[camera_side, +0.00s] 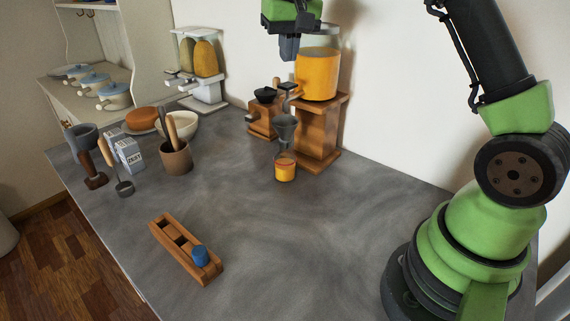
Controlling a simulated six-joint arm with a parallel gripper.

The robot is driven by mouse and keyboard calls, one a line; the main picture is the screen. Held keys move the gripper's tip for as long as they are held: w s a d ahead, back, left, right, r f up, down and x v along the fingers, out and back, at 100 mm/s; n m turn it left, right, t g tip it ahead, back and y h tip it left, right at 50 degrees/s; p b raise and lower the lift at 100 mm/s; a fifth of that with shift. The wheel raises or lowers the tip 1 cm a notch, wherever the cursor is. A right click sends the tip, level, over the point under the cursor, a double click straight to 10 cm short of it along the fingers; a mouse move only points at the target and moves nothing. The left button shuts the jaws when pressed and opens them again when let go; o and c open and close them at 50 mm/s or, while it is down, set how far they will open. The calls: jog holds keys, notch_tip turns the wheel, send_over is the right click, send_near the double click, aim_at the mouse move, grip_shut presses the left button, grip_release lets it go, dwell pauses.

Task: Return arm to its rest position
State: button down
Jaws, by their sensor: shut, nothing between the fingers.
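My gripper (289,50) is at the top of the view, pointing down. It is shut and holds nothing. It shows in front of the upper left of the juice dispenser (316,75), a clear tank of orange liquid on a wooden stand. My green and black arm stands at the right, and part of its upper links is outside the frame.
A glass of orange liquid (285,168) stands before the dispenser. A wooden rack (172,248) with a blue piece (200,255) lies at front left. A utensil crock (176,158), cartons (129,153) and a bowl (184,127) stand at left. The front middle counter (290,250) is clear.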

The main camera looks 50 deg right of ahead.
jog(key=s+a+r+n+t+y, duration=0.1)
jog(key=s+a+r+t, duration=0.15)
jog(key=s+a, duration=0.4)
jog(key=s+a+r+n+t+y, duration=0.1)
jog(key=s+a+r, duration=0.3)
jog(key=s, duration=0.6)
jog(key=s+a+f+t+y, duration=0.1)
jog(key=s+a+f, duration=0.1)
jog(key=s, duration=0.6)
jog(key=shift+f+t, duration=0.35)
jog(key=shift+f, duration=0.25)
dwell(0.6)
